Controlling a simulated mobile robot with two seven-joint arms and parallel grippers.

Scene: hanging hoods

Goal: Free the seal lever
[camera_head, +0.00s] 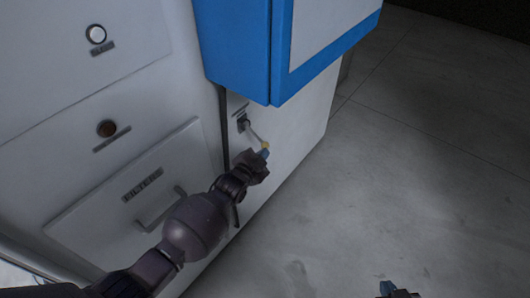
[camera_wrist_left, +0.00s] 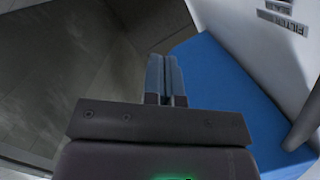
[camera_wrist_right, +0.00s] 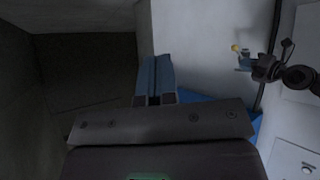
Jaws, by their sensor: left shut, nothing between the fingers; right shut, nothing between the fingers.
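The seal lever (camera_head: 254,132) is a thin pale rod with a yellow tip. It slants down and right from a dark mount on the white cabinet side, under the blue hood. My left gripper (camera_head: 264,152) is shut and empty, right beside the yellow tip; I cannot tell whether they touch. The right wrist view shows the yellow tip (camera_wrist_right: 235,48) next to my left gripper's blue fingers (camera_wrist_right: 243,66). The left wrist view shows those fingers (camera_wrist_left: 167,76) together, with no lever visible. My right gripper (camera_head: 387,287) is shut and empty, low over the floor, away from the lever.
The blue hood (camera_head: 240,45) overhangs just above the lever. A panel marked FILTER (camera_head: 90,220) with a bar handle (camera_head: 160,208) is on the cabinet front, behind my left arm. A white and a brown round button sit above it. The grey floor (camera_head: 420,150) at right is clear.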

